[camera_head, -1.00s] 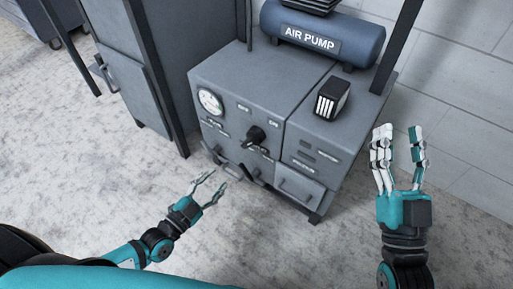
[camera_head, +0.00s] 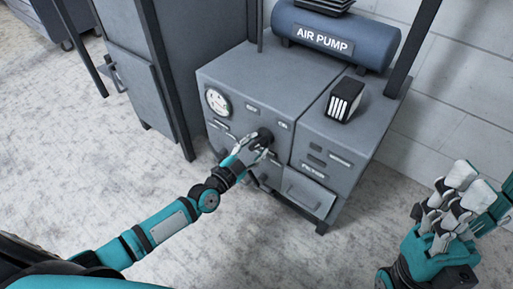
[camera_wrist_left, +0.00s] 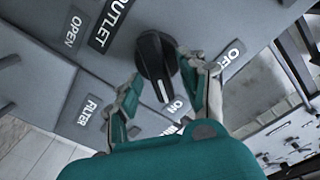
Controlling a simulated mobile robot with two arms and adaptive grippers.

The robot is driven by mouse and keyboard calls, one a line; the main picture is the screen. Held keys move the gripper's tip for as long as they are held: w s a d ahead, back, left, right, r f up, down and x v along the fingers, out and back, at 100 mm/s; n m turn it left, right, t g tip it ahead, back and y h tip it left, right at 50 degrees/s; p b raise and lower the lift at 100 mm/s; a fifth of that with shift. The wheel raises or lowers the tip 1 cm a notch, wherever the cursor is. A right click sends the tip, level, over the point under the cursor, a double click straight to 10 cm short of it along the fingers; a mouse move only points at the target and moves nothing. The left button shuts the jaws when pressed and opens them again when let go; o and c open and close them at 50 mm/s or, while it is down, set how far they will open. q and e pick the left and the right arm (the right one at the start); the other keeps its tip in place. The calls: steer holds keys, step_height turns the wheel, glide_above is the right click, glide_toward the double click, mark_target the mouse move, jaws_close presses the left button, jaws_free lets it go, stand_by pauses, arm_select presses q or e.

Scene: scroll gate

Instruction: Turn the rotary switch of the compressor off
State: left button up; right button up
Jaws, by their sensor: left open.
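The compressor (camera_head: 240,82) is a grey cabinet with a blue AIR PUMP tank (camera_head: 335,37) on top. Its black rotary switch (camera_head: 266,134) is on the sloped front, partly covered by my left gripper (camera_head: 264,147). In the left wrist view the switch (camera_wrist_left: 154,56) sits between the open fingers of my left gripper (camera_wrist_left: 166,88). Its white mark points down, close to the ON label (camera_wrist_left: 177,105); the OFF label (camera_wrist_left: 231,55) is to the right. Whether a finger touches the knob I cannot tell. My right gripper (camera_head: 478,195) looks open and empty at the right edge.
A tall grey cabinet (camera_head: 140,70) stands at the left. The floor in front is clear.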

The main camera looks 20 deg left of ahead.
arm_select(q)
steer(key=shift+w+d, duration=0.15)
steer(key=shift+w, duration=0.2)
steer(key=shift+c, duration=0.2)
jaws_close()
